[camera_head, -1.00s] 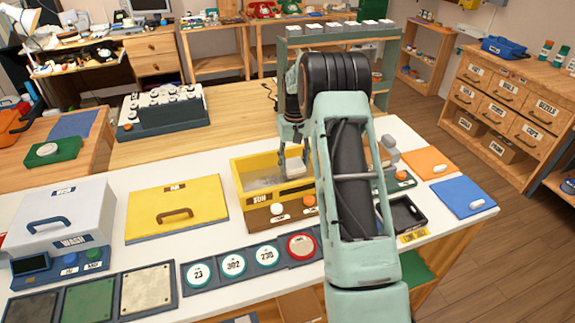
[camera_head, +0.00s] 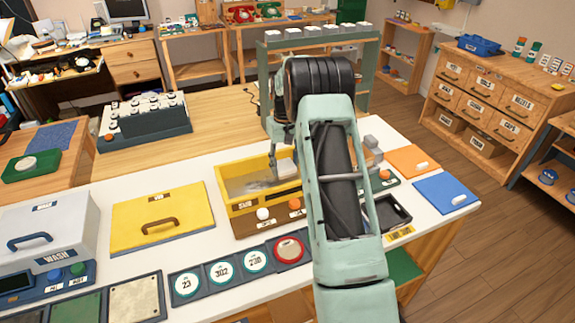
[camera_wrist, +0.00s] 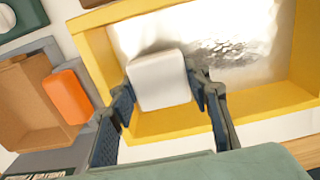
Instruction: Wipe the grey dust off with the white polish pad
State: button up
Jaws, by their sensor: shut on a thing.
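My gripper (camera_wrist: 160,95) is shut on the white polish pad (camera_wrist: 158,80), with a dark finger on each side of it. The pad is over the near part of the yellow tray (camera_wrist: 98,62). I cannot tell whether it touches the tray floor. The floor (camera_wrist: 245,40) looks silvery and shiny, with rippled patches and a darker grey area beside the pad; I cannot tell dust from reflection or shadow there. In the head view my gripper (camera_head: 271,168) reaches down into the yellow tray (camera_head: 222,186), whose floor looks grey. My arm hides the tray's right end.
White and orange knobs (camera_head: 263,213) sit on the tray's brown front. A row of numbered dials (camera_head: 222,271) lies in front. A yellow lidded box (camera_head: 135,225) stands left, a black tray (camera_head: 384,213) right. A green shelf rack (camera_head: 368,85) rises behind.

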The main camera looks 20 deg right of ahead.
jog(key=shift+a+r, duration=0.15)
jog(key=shift+a, duration=2.45)
jog(key=shift+a+r, duration=0.15)
jog(key=shift+a, duration=2.45)
jog(key=shift+a+r, duration=0.15)
jog(key=shift+a, duration=2.45)
notch_tip(320, 180, up, 6)
jog(key=p, duration=0.3)
jog(key=shift+p, duration=0.35)
jog(key=shift+r, duration=0.1)
notch_tip(320, 180, up, 3)
jog(key=shift+f+p, duration=0.1)
jog(key=shift+p, duration=0.9)
jog(key=shift+s+f, duration=0.1)
